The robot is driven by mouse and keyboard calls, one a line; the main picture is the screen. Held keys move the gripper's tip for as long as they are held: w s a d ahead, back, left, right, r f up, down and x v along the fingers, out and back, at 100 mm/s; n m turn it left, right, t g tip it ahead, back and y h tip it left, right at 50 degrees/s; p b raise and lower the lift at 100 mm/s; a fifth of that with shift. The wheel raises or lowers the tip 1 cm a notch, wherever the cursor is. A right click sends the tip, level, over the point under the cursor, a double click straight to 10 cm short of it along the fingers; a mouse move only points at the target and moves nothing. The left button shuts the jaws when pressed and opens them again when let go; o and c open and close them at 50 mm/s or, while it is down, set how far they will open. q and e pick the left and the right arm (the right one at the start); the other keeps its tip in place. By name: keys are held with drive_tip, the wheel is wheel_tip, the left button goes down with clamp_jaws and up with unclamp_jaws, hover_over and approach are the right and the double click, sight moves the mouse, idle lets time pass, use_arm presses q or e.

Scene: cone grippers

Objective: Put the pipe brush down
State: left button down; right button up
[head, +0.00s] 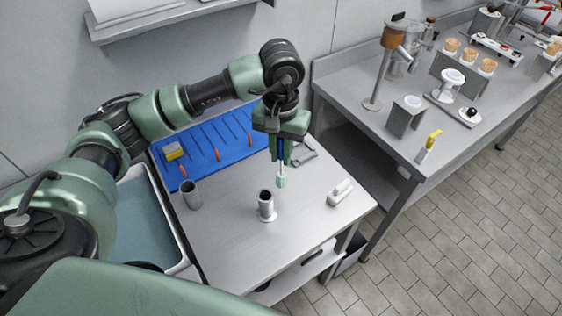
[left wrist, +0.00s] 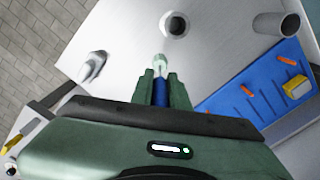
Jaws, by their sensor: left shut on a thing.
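My left gripper (head: 281,154) points down over the grey table (head: 225,240) and is shut on the pipe brush (head: 281,181). The brush has a blue handle between the fingers and a pale green-white head hanging below them, roughly upright. In the left wrist view the brush head (left wrist: 160,62) sticks out past the fingertips of the gripper (left wrist: 162,84). The brush looks held above the table, apart from it. Part of the handle is hidden by the fingers. My right gripper is in neither view.
A small cup on a round base (head: 266,207) stands near the brush. A grey open cylinder (head: 190,195) stands left. A blue mat (head: 200,148) with orange-tipped tools and a yellow sponge (head: 173,150) lies behind. A white object (head: 341,192) lies right. A basin (head: 140,225) is at left.

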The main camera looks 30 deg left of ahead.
sight(281, 163)
use_arm(q)
drive_tip(key=shift+s+d+f, duration=0.1)
drive_tip(key=shift+s+f, duration=0.05)
drive_tip(key=shift+f, duration=0.8)
wheel_tip(281, 163, down, 3)
drive_tip(key=shift+f+p, duration=0.1)
drive_tip(key=shift+p, duration=0.6)
drive_tip(key=shift+f+b, duration=0.1)
drive_tip(key=shift+b, duration=0.2)
drive_tip(key=c, duration=1.4)
unclamp_jaws()
drive_tip(key=shift+o, duration=0.2)
